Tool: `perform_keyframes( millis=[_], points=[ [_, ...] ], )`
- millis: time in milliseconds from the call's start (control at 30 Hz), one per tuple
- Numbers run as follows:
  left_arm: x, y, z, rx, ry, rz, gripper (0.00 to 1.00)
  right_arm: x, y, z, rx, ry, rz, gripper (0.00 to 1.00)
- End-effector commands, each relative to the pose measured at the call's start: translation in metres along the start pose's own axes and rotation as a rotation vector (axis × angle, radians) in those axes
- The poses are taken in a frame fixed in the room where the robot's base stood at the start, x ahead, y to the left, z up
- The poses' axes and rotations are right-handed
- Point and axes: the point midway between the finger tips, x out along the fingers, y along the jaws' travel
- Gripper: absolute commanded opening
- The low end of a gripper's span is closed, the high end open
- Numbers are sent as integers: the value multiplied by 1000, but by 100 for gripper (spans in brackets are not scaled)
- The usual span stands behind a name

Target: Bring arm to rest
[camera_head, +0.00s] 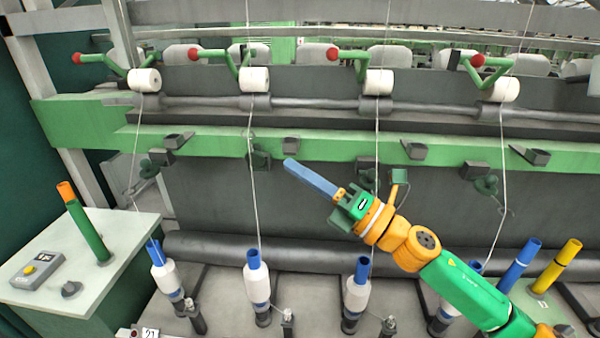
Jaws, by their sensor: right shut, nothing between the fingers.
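My right arm (460,286) comes in from the lower right, green with orange joints. It reaches up and left in front of the spinning frame (250,190). My right gripper (290,164) is at its end, shut and empty, its long blue fingers together and pointing up and left. It appears in front of the dark panel, between two hanging yarns; its distance from the panel is hard to tell. The arm partly covers one of the bobbins at the lower right. My left arm and gripper are not in view.
White bobbins on blue tubes (257,282) stand along the bottom, with yarns running up to white rolls (254,80). Blue (519,265) and yellow (556,266) tubes stand at right. A pale table (110,245) at left holds a green tube (89,232) and a grey button box (37,270).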

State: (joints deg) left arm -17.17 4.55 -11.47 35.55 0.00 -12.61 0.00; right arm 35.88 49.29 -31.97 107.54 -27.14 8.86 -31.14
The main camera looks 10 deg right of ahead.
Motion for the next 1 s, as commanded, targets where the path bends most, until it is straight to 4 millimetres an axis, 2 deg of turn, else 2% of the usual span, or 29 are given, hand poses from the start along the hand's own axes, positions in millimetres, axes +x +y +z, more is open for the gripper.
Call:
perform_keyframes(
  millis=[67,133,167,200,267,300,400,433,500,600,800,867,900,1000],
  points=[
    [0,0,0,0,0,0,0,0,-3,-1,29,-15,-6,0],
    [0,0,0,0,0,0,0,-4,-16,-4,163,-94,-40,0],
    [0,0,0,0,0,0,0,-8,-27,-7,263,-154,-70,0],
    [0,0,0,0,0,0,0,-18,-49,-12,431,-259,-129,0],
    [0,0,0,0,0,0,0,-48,-91,-26,728,-456,-259,0],
    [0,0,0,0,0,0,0,-72,-116,-40,898,-582,-350,0],
    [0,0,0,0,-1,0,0,-135,-161,-83,1214,-843,-564,0],
    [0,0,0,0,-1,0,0,-152,-169,-96,1284,-911,-623,0],
    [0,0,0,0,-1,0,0,-189,-181,-127,1419,-1048,-748,0],
    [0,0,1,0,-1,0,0,-234,-186,-167,1562,-1216,-906,0],
    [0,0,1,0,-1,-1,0,-308,-168,-237,1746,-1505,-1190,0],
    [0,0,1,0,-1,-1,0,-328,-157,-256,1784,-1589,-1274,0],
    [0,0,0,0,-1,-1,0,-335,-160,-265,1793,-1620,-1310,0],
    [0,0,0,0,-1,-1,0,-342,-192,-281,1779,-1619,-1333,0]
  ],
)
